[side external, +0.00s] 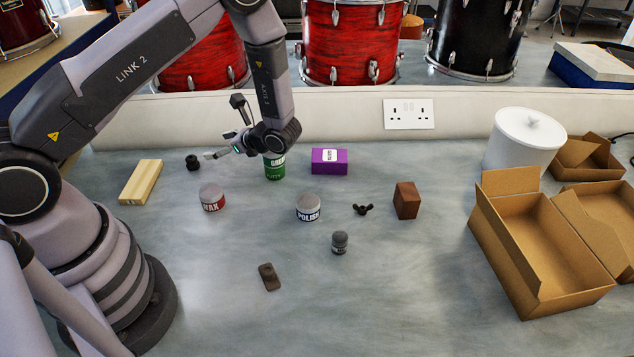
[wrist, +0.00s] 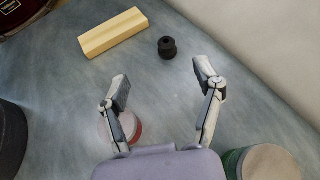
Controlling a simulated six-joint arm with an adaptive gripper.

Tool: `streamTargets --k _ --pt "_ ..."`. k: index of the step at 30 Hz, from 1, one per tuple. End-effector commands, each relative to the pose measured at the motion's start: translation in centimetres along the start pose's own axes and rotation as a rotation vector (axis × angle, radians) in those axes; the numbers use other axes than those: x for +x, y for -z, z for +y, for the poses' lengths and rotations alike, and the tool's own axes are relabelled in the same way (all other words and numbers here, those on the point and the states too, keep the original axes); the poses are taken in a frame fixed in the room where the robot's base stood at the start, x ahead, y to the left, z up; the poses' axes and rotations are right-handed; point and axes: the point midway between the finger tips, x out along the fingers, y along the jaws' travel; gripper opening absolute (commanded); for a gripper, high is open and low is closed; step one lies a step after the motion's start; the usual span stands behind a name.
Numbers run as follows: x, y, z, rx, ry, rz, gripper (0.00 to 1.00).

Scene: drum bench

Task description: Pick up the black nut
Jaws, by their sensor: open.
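A small black ridged round piece (side external: 193,162), which looks like a nut, stands on the bench near the back left. It also shows in the wrist view (wrist: 168,47), ahead of the fingertips and between their lines, nearer the right finger. A black winged piece (side external: 363,209), like a wing nut, lies mid-bench in the side view. My gripper (side external: 228,130) is open and empty, above the bench to the right of the round piece. In the wrist view, my gripper (wrist: 163,80) has its fingers spread wide with bare bench between them.
A wood block (side external: 141,182) lies left of the round piece. A wax tin (side external: 212,197) is in front, partly behind the left finger in the wrist view. A green tin (side external: 275,167) stands under my wrist. A purple box (side external: 329,161) and polish tin (side external: 308,208) are further right.

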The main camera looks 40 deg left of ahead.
Motion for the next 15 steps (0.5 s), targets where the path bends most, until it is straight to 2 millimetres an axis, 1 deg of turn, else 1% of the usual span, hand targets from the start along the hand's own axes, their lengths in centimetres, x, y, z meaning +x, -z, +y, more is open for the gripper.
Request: streamTargets --k 1,3,6,8,11,15 --pt "1.0 1.5 0.3 0.049 0.017 -0.022 0.67" --pt "1.9 2.8 0.5 0.098 0.039 -0.043 0.67" --pt "2.7 3.9 0.7 0.136 0.058 -0.059 0.67" --pt "3.2 4.1 0.7 0.146 0.062 -0.063 0.67" --pt "4.8 4.0 0.7 0.149 0.059 -0.064 0.67" --pt "7.7 3.9 0.5 0.147 0.057 -0.063 0.67"
